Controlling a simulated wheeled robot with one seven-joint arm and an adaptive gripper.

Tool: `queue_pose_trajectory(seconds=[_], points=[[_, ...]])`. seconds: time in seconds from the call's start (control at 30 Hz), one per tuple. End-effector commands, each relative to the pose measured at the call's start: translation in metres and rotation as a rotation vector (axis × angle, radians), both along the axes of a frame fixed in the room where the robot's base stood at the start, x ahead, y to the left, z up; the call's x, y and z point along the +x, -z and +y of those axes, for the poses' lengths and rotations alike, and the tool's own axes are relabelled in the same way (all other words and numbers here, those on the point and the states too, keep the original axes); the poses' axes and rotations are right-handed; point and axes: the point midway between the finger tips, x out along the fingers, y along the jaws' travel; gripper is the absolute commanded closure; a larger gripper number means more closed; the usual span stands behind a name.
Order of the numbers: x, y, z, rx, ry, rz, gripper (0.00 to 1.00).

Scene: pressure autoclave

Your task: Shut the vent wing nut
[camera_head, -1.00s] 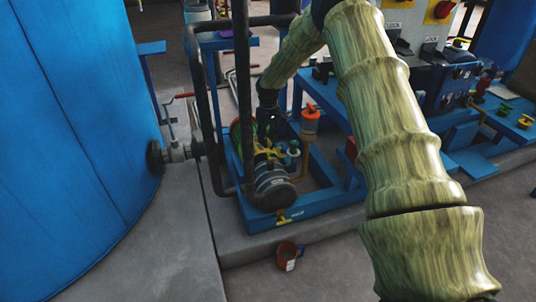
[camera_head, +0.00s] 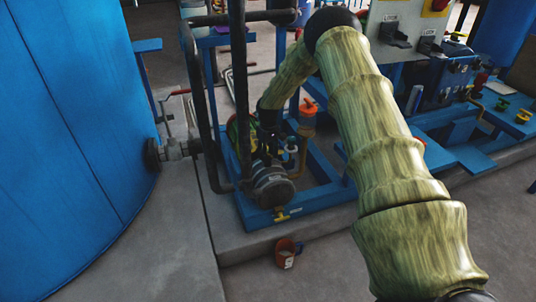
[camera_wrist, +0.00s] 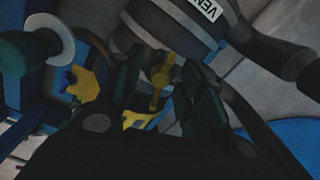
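The yellow vent wing nut (camera_wrist: 159,76) shows in the wrist view, on a grey rounded housing (camera_wrist: 165,20) with a white label that reads "VEN" before it is cut off. My gripper (camera_wrist: 160,92) is open, with its dark fingers on either side of the nut and narrow gaps visible. Whether a fingertip touches the nut is hard to tell. In the head view my gripper (camera_head: 263,150) points down over the dark pump-like unit (camera_head: 270,188), and the wing nut is hidden there.
Another yellow fitting (camera_wrist: 85,84) lies left of the gripper in the wrist view. A yellow handle (camera_head: 281,215) sits low on the blue frame (camera_head: 320,199). An orange cup (camera_head: 287,252) stands on the floor.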

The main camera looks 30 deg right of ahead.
Motion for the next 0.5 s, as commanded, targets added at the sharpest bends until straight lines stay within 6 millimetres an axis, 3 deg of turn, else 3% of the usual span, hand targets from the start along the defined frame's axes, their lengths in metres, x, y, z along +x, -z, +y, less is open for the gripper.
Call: queue_pose_trajectory(seconds=[0.17, 0.37, 0.5], points=[[0.0000, -0.0002, 0.0000, 0.000, 0.000, 0.000, 0.61], [0.0001, -0.0003, 0.0001, 0.000, 0.000, 0.000, 0.97], [0.0001, -0.0004, -0.0001, 0.000, 0.000, 0.000, 1.00]])
